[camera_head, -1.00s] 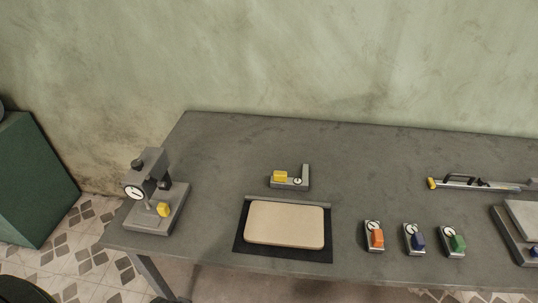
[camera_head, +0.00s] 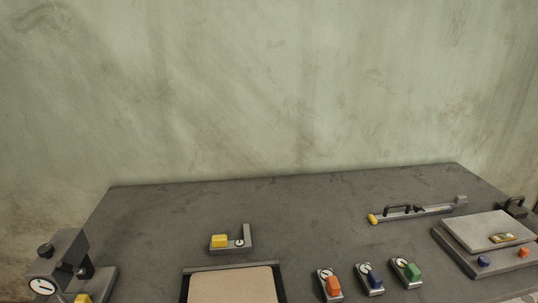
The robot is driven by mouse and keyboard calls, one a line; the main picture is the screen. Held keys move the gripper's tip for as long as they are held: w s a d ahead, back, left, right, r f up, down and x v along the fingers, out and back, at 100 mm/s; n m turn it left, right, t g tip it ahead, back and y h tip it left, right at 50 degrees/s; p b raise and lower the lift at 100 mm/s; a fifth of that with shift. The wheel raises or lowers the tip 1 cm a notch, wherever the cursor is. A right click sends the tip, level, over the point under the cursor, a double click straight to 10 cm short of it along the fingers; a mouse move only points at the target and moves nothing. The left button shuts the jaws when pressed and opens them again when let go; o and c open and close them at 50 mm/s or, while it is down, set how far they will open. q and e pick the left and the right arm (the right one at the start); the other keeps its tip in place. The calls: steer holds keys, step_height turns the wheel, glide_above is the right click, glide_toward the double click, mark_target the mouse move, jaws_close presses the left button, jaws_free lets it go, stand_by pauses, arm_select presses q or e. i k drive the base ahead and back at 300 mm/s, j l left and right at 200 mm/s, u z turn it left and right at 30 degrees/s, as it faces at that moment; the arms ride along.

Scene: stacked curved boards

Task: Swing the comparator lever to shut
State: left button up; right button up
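A grey stand with a round white dial (camera_head: 42,286), which looks like the comparator, is at the lower left of the head view, on the table's left end. A dark knob (camera_head: 45,251) is on its upper part. A yellow block (camera_head: 83,299) sits at its base, cut off by the picture's bottom edge. I cannot make out the lever or its position clearly. Neither of my grippers is in view.
The grey table (camera_head: 310,215) stands against a green wall. A small fixture with a yellow block (camera_head: 219,241), a beige pad (camera_head: 230,287), several dial gauges with coloured blocks (camera_head: 333,286), a long bar tool (camera_head: 415,213) and a grey plate (camera_head: 487,232) lie on it.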

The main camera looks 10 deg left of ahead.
mark_target(61, 264)
steer(key=u, duration=1.15)
